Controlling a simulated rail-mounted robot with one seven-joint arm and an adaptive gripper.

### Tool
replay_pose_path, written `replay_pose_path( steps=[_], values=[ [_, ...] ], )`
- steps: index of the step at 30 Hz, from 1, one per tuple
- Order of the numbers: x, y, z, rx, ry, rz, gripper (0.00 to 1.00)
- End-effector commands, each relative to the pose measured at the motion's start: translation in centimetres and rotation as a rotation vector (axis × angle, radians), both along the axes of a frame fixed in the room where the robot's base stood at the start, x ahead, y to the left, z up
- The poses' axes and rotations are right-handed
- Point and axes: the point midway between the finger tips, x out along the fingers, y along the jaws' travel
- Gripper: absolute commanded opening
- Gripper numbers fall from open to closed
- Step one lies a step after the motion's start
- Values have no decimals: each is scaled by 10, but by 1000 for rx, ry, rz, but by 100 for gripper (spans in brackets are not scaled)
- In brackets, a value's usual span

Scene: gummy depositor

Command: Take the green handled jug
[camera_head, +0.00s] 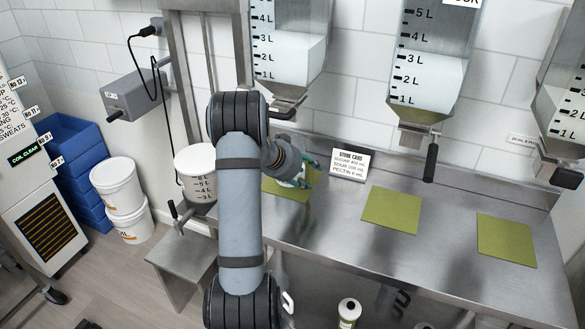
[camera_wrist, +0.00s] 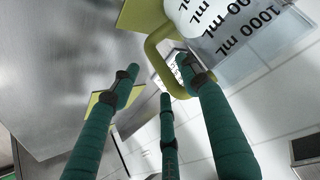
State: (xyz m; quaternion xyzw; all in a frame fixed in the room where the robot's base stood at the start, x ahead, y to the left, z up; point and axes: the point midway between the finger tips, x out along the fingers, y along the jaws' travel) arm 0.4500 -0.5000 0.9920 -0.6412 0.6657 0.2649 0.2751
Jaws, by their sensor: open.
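The green handled jug (camera_wrist: 240,35) is at the upper right of the wrist view, a clear jug with mL markings and a yellow-green loop handle (camera_wrist: 152,52). My gripper (camera_wrist: 157,76) has teal fingers spread apart around the handle area. One finger overlaps the handle's inner side in the picture; another is apart to its left. I cannot tell whether any finger touches it. In the head view, my gripper (camera_head: 308,172) is at the left green mat (camera_head: 272,189), and my arm and fingers hide most of the jug there.
Two more green mats, the middle one (camera_head: 392,210) and the right one (camera_head: 506,241), lie bare on the steel counter (camera_head: 340,228). A recipe card (camera_head: 350,164) stands behind. Hoppers with levers hang above, including the middle one (camera_head: 430,75). A white bucket (camera_head: 196,170) stands left of my arm.

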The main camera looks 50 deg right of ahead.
Motion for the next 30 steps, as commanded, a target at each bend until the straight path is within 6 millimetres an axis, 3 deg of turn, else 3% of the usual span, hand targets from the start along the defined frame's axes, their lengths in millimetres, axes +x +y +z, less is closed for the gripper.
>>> replay_pose_path(
  steps=[1, 6, 15, 30],
  values=[
    [-1, -5, -11, 2, 2, -4, 45],
    [-1, -21, -24, 1, -1, -4, 45],
    [-1, -24, -26, 0, -1, -1, 45],
    [-1, -23, -26, 1, -1, -1, 16]
  ],
)
